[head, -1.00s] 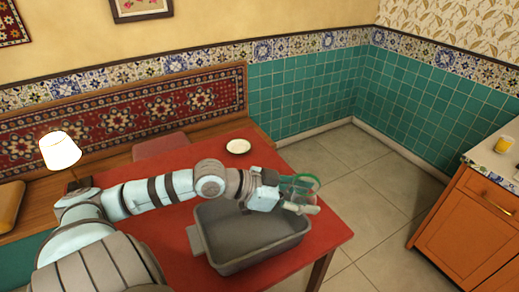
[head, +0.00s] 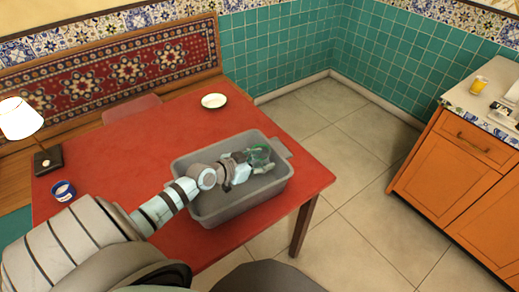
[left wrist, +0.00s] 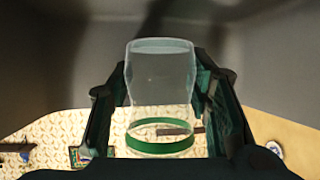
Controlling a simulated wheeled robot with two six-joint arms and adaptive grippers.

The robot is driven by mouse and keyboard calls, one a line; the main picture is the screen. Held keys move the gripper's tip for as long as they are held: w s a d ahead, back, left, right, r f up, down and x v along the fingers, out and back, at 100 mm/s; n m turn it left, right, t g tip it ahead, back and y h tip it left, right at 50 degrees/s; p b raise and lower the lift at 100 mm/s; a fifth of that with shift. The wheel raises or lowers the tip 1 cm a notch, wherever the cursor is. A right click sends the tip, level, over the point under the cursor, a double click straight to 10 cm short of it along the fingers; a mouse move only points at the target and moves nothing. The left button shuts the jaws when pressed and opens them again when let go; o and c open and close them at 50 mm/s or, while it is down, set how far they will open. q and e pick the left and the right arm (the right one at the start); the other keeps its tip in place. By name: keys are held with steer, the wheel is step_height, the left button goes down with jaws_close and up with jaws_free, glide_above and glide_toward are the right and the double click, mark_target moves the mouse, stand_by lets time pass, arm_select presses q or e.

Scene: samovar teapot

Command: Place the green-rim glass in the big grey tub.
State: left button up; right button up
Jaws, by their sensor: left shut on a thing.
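The green-rim glass (head: 260,156) is clear with a green band. In the left wrist view the glass (left wrist: 162,85) lies between both fingers, its green rim toward the picture's bottom. My left gripper (head: 258,163) is shut on it; the gripper also shows in the left wrist view (left wrist: 160,100). The big grey tub (head: 222,215) stands on the red table. Glass and gripper appear within the tub's opening, near its far right side. Grey tub surface (left wrist: 270,65) fills much of the wrist view. I cannot tell whether the glass touches the floor. My right gripper is not in view.
The red table (head: 120,140) is mostly clear behind the tub. A white dish (head: 214,101) is near its far edge. A blue-and-white cup (head: 63,190) and a lamp (head: 20,119) are at the left. An orange cabinet (head: 455,185) stands at the right, across open floor.

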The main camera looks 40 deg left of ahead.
arm_select(q)
step_height(320, 180, down, 3)
steer(key=shift+f+b, duration=0.1)
steer(key=shift+b, duration=0.5)
steer(key=o, duration=1.2)
